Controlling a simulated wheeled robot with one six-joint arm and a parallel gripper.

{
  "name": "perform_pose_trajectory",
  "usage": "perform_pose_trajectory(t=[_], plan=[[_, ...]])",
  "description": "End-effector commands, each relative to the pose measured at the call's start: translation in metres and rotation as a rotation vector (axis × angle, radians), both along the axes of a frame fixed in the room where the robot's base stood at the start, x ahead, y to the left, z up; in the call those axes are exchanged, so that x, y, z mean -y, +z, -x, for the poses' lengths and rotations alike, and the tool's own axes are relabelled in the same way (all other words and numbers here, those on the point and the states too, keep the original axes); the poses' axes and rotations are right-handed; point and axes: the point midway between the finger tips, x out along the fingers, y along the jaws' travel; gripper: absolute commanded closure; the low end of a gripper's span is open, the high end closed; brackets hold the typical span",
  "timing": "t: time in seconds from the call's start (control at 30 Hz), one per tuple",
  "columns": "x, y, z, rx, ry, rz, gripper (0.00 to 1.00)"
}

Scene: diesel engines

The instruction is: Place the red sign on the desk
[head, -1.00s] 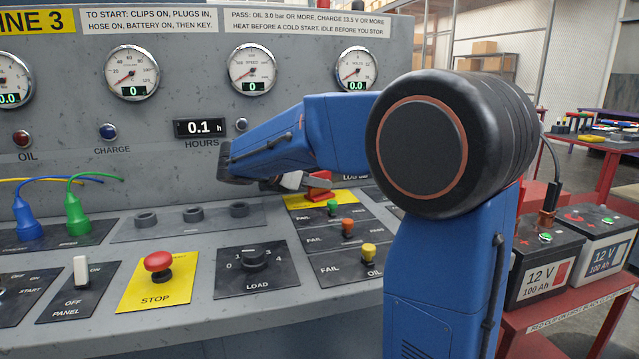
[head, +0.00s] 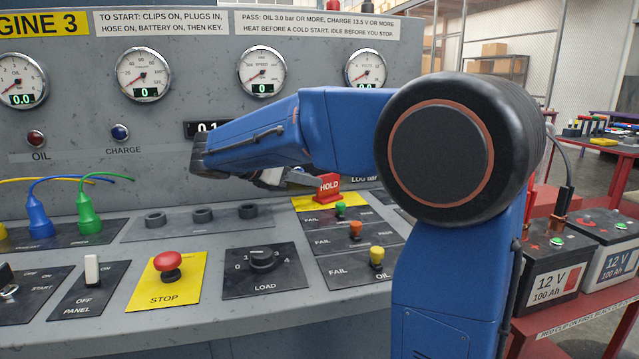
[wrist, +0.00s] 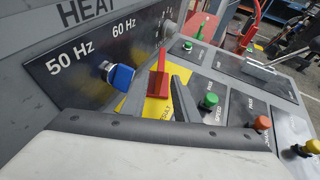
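The red sign (head: 329,187), lettered HOLD, stands upright on a yellow plate (head: 345,200) on the sloping desk (head: 330,282) of the engine panel. In the wrist view the red sign (wrist: 158,78) shows between and beyond my two grey fingers. My gripper (wrist: 160,92) is open with a gap around the sign's outline, and I see no contact. In the head view my gripper (head: 283,178) is just left of the sign, partly hidden by my blue arm.
Green, orange and yellow knobs (head: 376,258) stand in front of the sign. A blue knob (wrist: 118,76) is close by in the wrist view. A red stop button (head: 168,262) and load dial (head: 263,260) are further left. Batteries (head: 546,270) stand at right.

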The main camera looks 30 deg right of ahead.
Motion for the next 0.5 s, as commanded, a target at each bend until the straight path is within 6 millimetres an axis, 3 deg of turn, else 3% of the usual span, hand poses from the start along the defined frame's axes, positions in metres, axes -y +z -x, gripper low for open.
perform_pose_trajectory(t=[0.2, 0.5], plan=[[-0.028, 0.012, 0.003, 0.001, 0.002, 0.001, 0.72], [-0.038, 0.016, 0.004, 0.0, -0.001, 0.001, 0.72]])
